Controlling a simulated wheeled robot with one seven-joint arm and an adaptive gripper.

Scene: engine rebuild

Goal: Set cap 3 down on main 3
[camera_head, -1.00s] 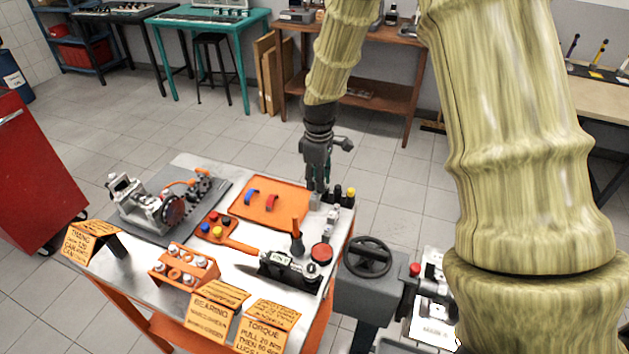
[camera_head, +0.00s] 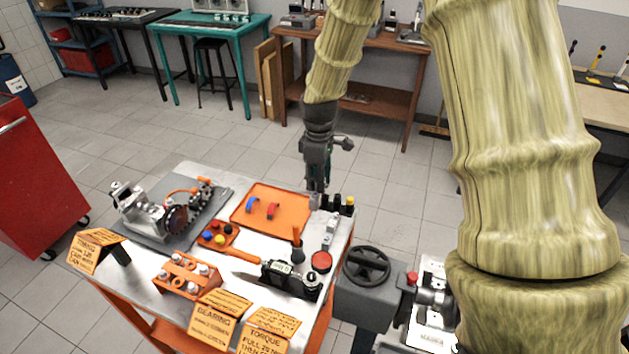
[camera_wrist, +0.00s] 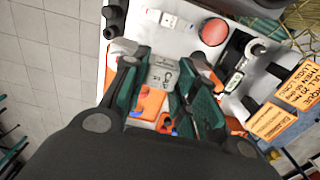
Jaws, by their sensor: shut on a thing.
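My gripper (camera_head: 318,190) points down over the far right corner of the workbench cart. In the wrist view its teal fingers (camera_wrist: 163,70) are closed on a small grey cap (camera_wrist: 162,74) with dark markings, too small to read for sure. The cap also shows under the fingers in the head view (camera_head: 315,200); I cannot tell whether it touches the cart top. The engine block (camera_head: 150,212) with its crank parts lies on a grey mat at the cart's left. Main 3 cannot be made out on it.
An orange tray (camera_head: 290,222) with a blue and a red shell lies between the cap and the block. Small bottles (camera_head: 338,204) stand right beside the gripper.

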